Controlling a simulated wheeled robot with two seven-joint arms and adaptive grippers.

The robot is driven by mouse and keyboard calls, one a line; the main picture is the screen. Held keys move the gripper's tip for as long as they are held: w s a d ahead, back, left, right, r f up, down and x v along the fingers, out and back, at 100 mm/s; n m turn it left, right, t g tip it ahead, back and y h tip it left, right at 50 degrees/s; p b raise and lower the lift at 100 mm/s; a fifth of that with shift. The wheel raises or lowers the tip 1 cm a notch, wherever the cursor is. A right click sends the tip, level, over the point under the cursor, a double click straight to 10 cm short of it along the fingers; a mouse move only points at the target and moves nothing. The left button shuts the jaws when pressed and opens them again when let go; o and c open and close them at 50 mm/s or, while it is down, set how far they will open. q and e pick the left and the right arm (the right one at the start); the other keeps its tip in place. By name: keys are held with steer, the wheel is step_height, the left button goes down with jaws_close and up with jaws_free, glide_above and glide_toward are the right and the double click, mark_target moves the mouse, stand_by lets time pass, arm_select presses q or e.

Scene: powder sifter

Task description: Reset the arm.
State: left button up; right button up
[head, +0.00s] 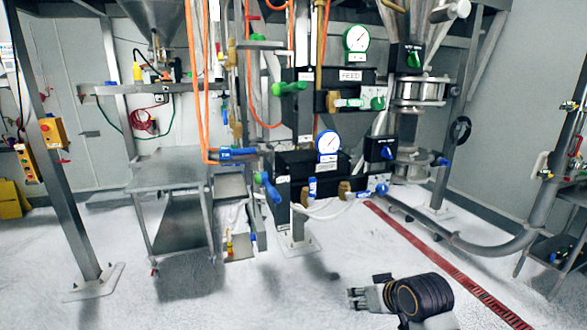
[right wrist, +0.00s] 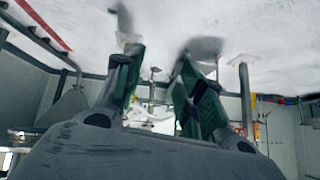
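My right gripper (head: 358,298) shows low in the head view, above the white floor, with its arm coming in from the bottom. It points left in the picture and is clear of the equipment. In the right wrist view its two green-padded fingers (right wrist: 162,95) stand apart with nothing between them. That view looks upside down, with the floor at the top. My left gripper does not show in either view.
A valve panel (head: 310,165) with gauges, green and blue handles and hoses stands ahead. A metal table (head: 170,170) is left of it. A steel post (head: 62,160) stands at far left. A curved pipe (head: 480,248) runs right. The near floor is open.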

steer(key=s+d+f+g+h, duration=0.1)
steer(key=s+d+f+g, duration=0.1)
steer(key=s+f, duration=0.75)
steer(key=s+d+f+g+h, duration=0.2)
steer(key=s+f, duration=0.5)
steer(key=s, duration=0.5)
step_height(320, 180, down, 32)
steer(key=s+g, duration=0.2)
steer(key=s+d+f, duration=0.2)
steer(key=s+f, duration=0.8)
steer(key=s, duration=0.1)
steer(key=s+d+f+g, duration=0.1)
steer(key=s+d+f, duration=0.1)
steer(key=s+f, duration=0.8)
steer(key=shift+s+f, duration=0.25)
steer(key=shift+s, duration=0.8)
